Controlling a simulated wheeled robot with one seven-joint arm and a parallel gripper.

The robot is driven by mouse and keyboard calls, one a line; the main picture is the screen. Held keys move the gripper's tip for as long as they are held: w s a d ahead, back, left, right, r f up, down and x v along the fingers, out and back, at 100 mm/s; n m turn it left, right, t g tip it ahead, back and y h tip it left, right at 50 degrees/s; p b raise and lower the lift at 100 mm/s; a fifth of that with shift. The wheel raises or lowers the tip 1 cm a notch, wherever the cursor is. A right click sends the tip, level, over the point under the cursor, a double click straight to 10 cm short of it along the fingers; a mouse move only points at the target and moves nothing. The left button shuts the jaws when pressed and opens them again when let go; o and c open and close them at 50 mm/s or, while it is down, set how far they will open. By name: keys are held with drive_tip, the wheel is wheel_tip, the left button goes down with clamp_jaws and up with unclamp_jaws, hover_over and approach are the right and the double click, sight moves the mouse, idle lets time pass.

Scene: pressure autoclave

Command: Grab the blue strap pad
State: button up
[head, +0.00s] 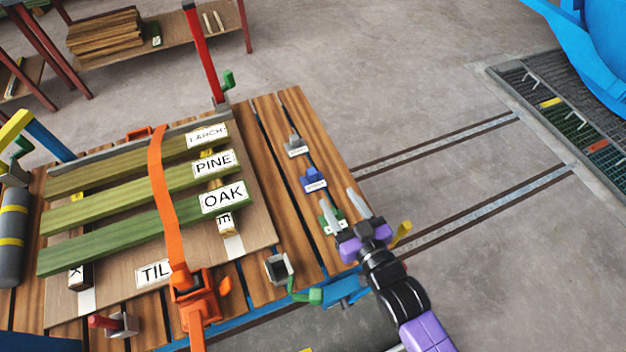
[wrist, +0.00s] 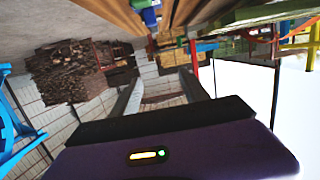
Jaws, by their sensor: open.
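The blue strap pad (head: 313,180) sits on the wooden slatted deck, in a row between a grey pad (head: 296,147) and a green pad (head: 333,220). It has a small white label whose text is too small to read. My gripper (head: 338,198) is open and empty, with its fingers pointing toward the row, close to the green pad and a little to the right of and below the blue pad in the head view. In the wrist view, a small blue block (wrist: 150,18), likely this pad, shows at the top beyond the fingertips (wrist: 162,74). The fingers partly cover the green pad.
Green boards labelled LARCH, PINE and OAK (head: 222,197) lie left of the pads under an orange strap (head: 162,190). A red post (head: 203,55) rises at the deck's far edge. An orange ratchet (head: 197,297) is at the front.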

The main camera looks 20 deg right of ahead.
drive_tip(key=g, duration=0.1)
approach(314, 175)
drive_tip(key=shift+w+a+r+b, duration=0.25)
drive_tip(key=shift+w+r+b, duration=0.15)
drive_tip(key=shift+w+r, duration=0.7)
drive_tip(key=f, duration=0.1)
drive_tip(key=w+f+g, duration=0.1)
drive_tip(key=f, duration=0.1)
drive_tip(key=shift+w+f, duration=0.1)
drive_tip(key=shift+w, duration=0.15)
drive_tip(key=shift+d+x, duration=0.1)
drive_tip(key=shift+x, duration=1.7)
drive_tip(key=shift+d+x, duration=0.15)
drive_tip(key=shift+x, duration=1.7)
clamp_jaws()
